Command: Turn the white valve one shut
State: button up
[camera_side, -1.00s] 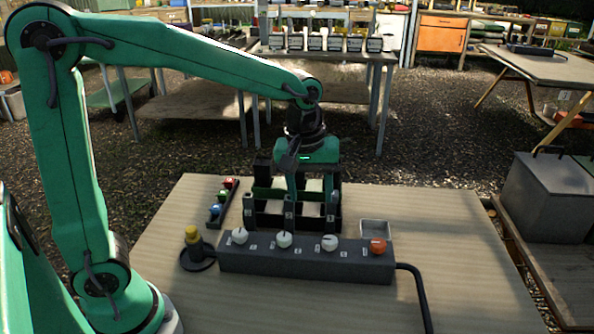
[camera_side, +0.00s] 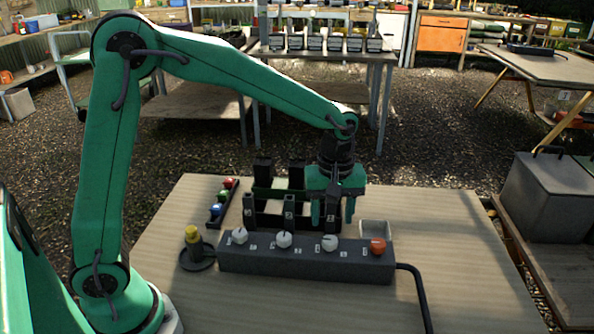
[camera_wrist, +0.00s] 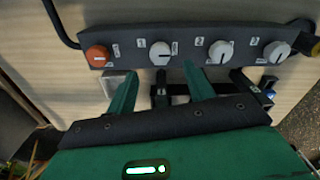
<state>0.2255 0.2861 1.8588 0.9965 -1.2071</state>
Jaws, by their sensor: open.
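In the side view the white knobs are a left one (camera_side: 239,236), a middle one (camera_side: 284,240) and a right one (camera_side: 330,243), beside the orange. My gripper (camera_side: 333,222) is open and empty, above and slightly behind the right white knob. In the wrist view my open fingers (camera_wrist: 162,82) straddle the line to that knob (camera_wrist: 160,52), whose mark lies sideways, unlike its white neighbour's (camera_wrist: 220,52).
A dark rack (camera_side: 268,222) with compartments stands behind the block, close to my gripper. A small metal tray (camera_side: 375,228) sits behind the orange knob. A yellow-topped button (camera_side: 193,236) stands left, and a black cable (camera_side: 416,285) leaves the block's right end. The table's right side is clear.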

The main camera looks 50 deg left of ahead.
aim_at(330, 239)
jog(key=shift+f, duration=3)
jog(key=c, duration=1)
